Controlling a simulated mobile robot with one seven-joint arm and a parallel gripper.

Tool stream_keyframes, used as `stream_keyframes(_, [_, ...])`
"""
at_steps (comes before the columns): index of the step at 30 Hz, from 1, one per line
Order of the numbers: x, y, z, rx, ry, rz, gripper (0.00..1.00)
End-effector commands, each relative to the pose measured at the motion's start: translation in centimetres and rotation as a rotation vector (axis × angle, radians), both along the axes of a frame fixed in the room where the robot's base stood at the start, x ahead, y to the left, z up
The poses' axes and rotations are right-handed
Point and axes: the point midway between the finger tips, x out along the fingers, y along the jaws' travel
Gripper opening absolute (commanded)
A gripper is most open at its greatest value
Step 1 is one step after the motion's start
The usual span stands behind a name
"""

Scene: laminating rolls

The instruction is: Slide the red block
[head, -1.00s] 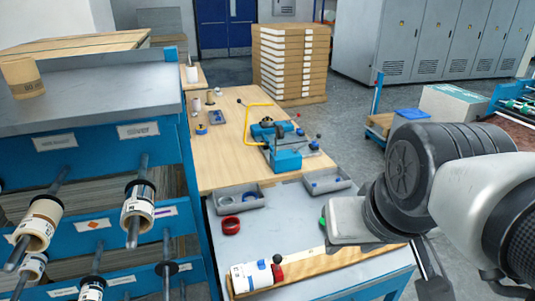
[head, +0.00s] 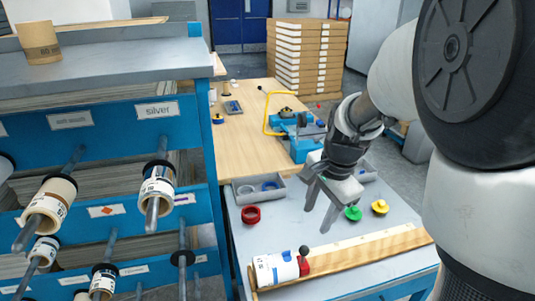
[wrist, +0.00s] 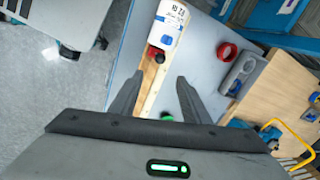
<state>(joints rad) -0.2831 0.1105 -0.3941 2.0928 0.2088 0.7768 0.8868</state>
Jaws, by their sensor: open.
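The red block (head: 305,266) with a dark round knob (head: 304,250) stands on the wooden rail (head: 385,248), against the right end of a white labelled roll (head: 273,269). In the wrist view the red block (wrist: 151,51) sits at the near end of the roll (wrist: 168,22), partly behind its dark knob. My gripper (head: 317,217) is open and empty, held above the table, up and slightly right of the block in the head view. In the wrist view the block and rail lie beyond the gap between my fingertips (wrist: 160,79). I am apart from the block.
A red ring (head: 251,214), a green cap (head: 353,214) and a yellow cap (head: 379,206) lie on the grey table (head: 310,232). A grey tray (head: 258,189) lies behind. A blue roll rack (head: 205,150) stands left. The rail right of the block is clear.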

Motion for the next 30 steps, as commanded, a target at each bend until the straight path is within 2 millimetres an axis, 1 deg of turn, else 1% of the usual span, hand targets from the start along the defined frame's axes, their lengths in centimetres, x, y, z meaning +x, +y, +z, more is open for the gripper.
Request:
stream_keyframes(1, [0.4, -0.2, -0.8, -0.002, 0.01, -0.025, 0.43])
stream_keyframes(5, [0.8, -0.2, -1.7, -0.002, 0.018, -0.052, 0.43])
stream_keyframes(8, [0.9, -0.1, -2.8, -0.002, 0.018, -0.053, 0.43])
stream_keyframes(11, [1.2, 0.0, -4.7, -0.003, 0.019, -0.053, 0.43])
stream_keyframes(24, [2.8, 0.6, -14.2, -0.002, 0.02, -0.052, 0.43])
stream_keyframes(27, [3.1, 0.8, -15.8, -0.003, 0.019, -0.051, 0.43])
stream_keyframes(30, [3.4, 0.9, -17.0, -0.002, 0.017, -0.05, 0.43])
